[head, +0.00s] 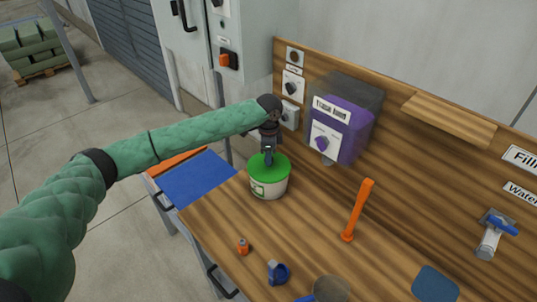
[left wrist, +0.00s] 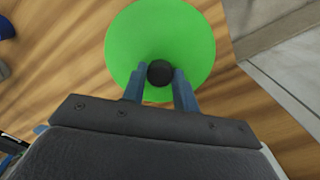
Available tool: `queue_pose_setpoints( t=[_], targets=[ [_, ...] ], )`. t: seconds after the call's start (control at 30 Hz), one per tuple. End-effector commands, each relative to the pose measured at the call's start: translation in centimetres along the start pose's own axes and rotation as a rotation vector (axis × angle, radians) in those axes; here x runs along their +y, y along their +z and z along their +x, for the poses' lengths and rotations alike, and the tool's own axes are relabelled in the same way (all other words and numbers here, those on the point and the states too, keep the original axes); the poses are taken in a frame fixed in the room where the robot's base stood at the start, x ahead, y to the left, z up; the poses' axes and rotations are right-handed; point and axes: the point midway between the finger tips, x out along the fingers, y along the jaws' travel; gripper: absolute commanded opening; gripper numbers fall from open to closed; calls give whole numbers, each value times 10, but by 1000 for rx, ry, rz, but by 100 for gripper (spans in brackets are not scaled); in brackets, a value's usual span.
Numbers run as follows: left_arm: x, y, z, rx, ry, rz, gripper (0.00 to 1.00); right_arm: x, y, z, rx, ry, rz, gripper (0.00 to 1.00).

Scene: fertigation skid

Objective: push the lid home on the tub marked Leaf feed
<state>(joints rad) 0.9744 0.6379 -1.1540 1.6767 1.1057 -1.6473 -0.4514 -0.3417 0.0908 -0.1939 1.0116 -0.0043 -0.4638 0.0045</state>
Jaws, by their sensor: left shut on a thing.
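The white tub (head: 270,189) stands on the wooden bench with a small label on its side, too small to read. Its round green lid (head: 280,166) lies on top; I cannot tell whether it is fully seated. My left gripper (head: 269,158) points down at the lid's middle. In the left wrist view its two blue-grey fingers (left wrist: 160,82) are shut on the lid's black knob (left wrist: 160,72), with the green lid (left wrist: 160,30) spread beneath. The tub's wall is hidden there. My right gripper is not in view.
A purple dosing box (head: 338,135) is on the back panel, right of the tub. A blue surface (head: 200,180) lies left of the tub.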

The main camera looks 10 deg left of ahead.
Motion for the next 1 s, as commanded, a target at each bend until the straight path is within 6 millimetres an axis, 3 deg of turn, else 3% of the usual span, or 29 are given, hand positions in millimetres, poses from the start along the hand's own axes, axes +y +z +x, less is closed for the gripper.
queue_pose_setpoints(
  t=[0.1,0.13,0.2,0.57,1.0],
  targets=[
    [0,0,0,0,0,0,0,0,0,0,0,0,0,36],
    [0,0,0,0,0,0,35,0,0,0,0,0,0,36],
    [0,0,0,0,0,0,44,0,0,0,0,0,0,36],
    [0,0,-3,1,0,0,44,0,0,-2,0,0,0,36],
    [0,0,-20,0,0,0,44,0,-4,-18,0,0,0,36]
  ],
)
